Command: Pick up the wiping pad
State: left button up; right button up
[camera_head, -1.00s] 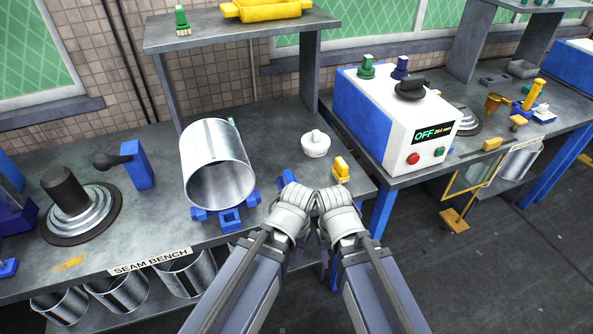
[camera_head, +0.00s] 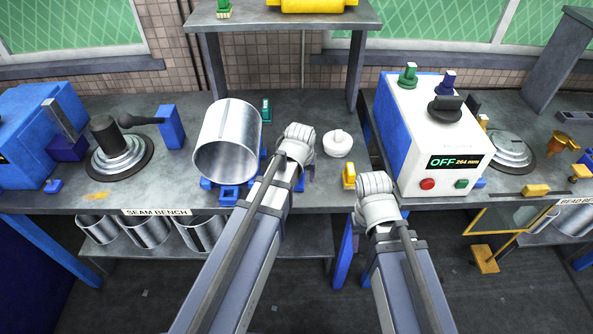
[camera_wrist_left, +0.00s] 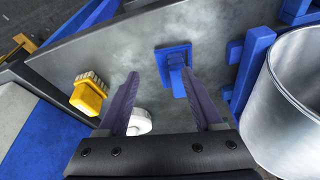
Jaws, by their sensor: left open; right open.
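A flat blue block with a raised grip (camera_wrist_left: 174,62), which looks like a wiping pad, lies on the bench in the left wrist view, beyond my left fingertips. In the head view my left gripper mostly covers it. A white round piece with a knob (camera_head: 337,144) sits farther back; it also shows in the left wrist view (camera_wrist_left: 139,122), partly behind a finger. I cannot tell for sure which is the wiping pad. My left gripper (camera_head: 304,172) is open and empty above the bench; its fingers (camera_wrist_left: 177,92) are spread. My right gripper (camera_head: 368,205) is open near the bench's front edge.
A metal pail shell (camera_head: 227,145) lies on a blue cradle left of my left gripper. A yellow brush (camera_head: 349,176) stands right of it. A white and blue control box (camera_head: 440,145) stands farther right. A shelf (camera_head: 285,20) overhangs the bench's back.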

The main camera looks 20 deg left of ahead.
pick_arm(q)
jog(key=shift+n+t, duration=0.6)
jog(key=shift+n, duration=0.1)
jog(key=w+a, duration=0.1)
jog(key=w+a+r, duration=0.2)
jog(key=w+a, duration=0.1)
jog(key=shift+b+x, duration=1.05)
jog(key=shift+x, duration=0.35)
jog(key=f+b, duration=0.4)
jog(key=shift+w+d+f, duration=0.2)
jog(key=shift+w+d, duration=0.05)
jog(key=shift+d, duration=0.05)
jog(key=shift+w+f+b, duration=0.25)
jog(key=shift+f+b, duration=0.25)
jog(key=shift+b, duration=0.1)
jog(key=shift+r, duration=0.15)
pick_arm(e)
notch_tip(320, 180, down, 6)
jog(key=shift+f, duration=0.2)
pick_arm(q)
jog(key=shift+c, duration=0.2)
grip_shut()
